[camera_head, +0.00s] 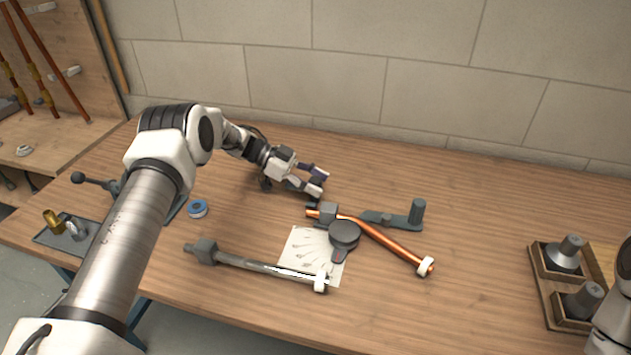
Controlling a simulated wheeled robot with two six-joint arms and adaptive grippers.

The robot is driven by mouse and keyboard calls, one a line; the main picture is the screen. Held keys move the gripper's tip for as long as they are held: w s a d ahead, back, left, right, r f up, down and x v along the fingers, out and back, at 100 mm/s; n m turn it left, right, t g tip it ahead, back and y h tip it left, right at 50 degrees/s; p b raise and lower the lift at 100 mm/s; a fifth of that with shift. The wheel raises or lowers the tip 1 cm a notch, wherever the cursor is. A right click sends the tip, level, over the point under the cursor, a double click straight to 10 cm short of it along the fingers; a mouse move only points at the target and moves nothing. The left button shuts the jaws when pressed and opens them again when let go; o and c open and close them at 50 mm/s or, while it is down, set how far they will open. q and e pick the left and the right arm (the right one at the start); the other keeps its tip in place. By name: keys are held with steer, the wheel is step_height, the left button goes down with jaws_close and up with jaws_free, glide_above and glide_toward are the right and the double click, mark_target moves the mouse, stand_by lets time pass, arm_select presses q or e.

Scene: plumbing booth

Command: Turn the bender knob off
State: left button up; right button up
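The bender lies on the wooden bench in the middle of the head view. It has a dark round disc (344,234), a flat grey arm with an upright grey cylinder (417,212), and a copper pipe (385,240) running through it. I cannot tell which of these parts is the knob. My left gripper (319,181) is behind and to the left of the disc, apart from the bender. Its fingers are spread, with no held object visible. My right gripper is out of view; only a white and dark piece of my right arm shows at the right edge.
A grey bar tool (260,266) lies in front, partly over a paper sheet (299,246). A blue tape roll (198,208) and brass fittings (54,222) are at left. A wooden tray (548,296) with grey cone-shaped parts stands at right. The block wall closes off the back.

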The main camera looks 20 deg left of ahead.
arm_select(q)
steer(key=v, duration=1.1)
steer(key=shift+a+r, duration=0.2)
steer(key=shift+a, duration=0.15)
steer(key=shift+s, duration=0.1)
